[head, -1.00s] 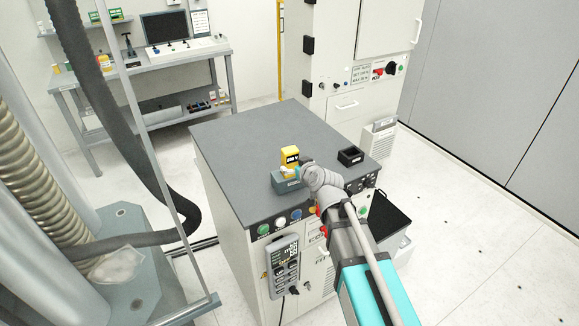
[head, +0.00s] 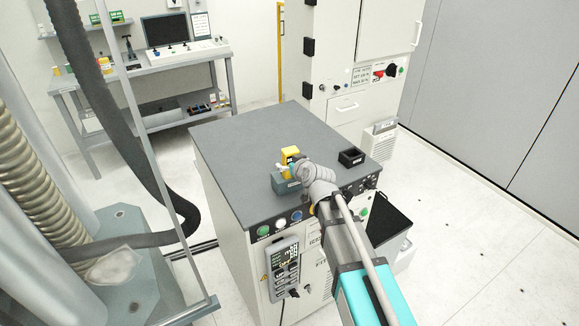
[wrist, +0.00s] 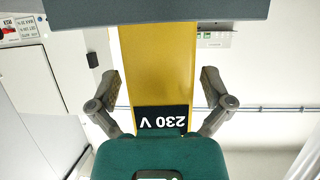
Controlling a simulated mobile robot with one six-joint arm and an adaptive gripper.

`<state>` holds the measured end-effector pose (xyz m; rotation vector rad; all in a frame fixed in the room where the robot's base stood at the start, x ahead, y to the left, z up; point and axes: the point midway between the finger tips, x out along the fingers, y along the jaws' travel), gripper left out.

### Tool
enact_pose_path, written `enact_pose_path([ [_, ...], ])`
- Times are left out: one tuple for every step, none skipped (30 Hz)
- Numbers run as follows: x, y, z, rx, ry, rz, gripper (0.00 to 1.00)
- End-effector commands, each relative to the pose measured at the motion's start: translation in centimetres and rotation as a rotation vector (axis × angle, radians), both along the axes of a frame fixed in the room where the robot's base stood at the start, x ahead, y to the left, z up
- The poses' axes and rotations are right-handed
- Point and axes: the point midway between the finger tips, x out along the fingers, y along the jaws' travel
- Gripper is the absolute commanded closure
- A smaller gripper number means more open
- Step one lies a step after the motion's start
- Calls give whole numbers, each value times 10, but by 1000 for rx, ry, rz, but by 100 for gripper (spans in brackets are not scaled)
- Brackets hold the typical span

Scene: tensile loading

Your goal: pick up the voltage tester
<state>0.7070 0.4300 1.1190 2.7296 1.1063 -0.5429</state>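In the wrist view my gripper's fingers (wrist: 160,88) are open, one on each side of the yellow body, with a narrow gap visible at each side.
A small black open box (head: 351,157) stands on the cabinet top (head: 240,140), right of the tester. The left and rear of the top are clear. Buttons and a handheld meter (head: 283,268) are on the cabinet's front. A tall cabinet stands behind.

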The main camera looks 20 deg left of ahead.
Motion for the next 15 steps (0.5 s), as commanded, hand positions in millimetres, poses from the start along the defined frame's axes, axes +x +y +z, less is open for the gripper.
enact_pose_path([
  [0,0,0,0,0,0,11],
  [0,0,0,0,0,0,17],
  [0,0,0,0,0,0,24],
  [0,0,0,0,0,0,30],
  [0,0,0,0,0,0,35],
  [0,0,0,0,0,0,43],
  [0,0,0,0,0,0,48],
  [0,0,0,0,0,0,54],
  [0,0,0,0,0,0,61],
  [0,0,0,0,0,0,67],
  [0,0,0,0,0,0,72],
  [0,0,0,0,0,0,80],
  [0,0,0,0,0,0,85],
  [0,0,0,0,0,0,90],
  [0,0,0,0,0,0,90],
])
